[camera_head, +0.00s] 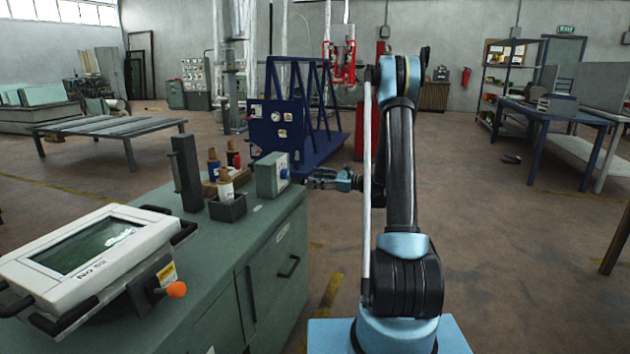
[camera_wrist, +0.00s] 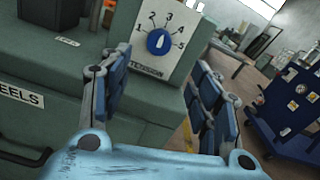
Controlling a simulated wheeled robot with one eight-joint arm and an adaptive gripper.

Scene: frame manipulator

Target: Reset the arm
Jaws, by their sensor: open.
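My gripper (camera_head: 318,178) is at the end of my arm, beside the right end of the green cabinet top, in front of a grey-green box (camera_head: 272,174) with a blue dial. In the wrist view my gripper (camera_wrist: 160,105) has its two blue fingers apart with nothing between them. The dial (camera_wrist: 160,42) shows beyond the fingers, set in a white plate numbered 1 to 5, its white mark pointing up. The fingers look apart from the dial. My arm stands upright in the head view and bends down toward the gripper.
The green cabinet (camera_head: 262,250) stands at the left, bearing a white screen panel (camera_head: 130,215), a dark upright block (camera_head: 187,172) and several bottles. A blue frame cart (camera_head: 285,130) stands behind. A blue table (camera_head: 545,115) is at the right. The floor right of my arm is clear.

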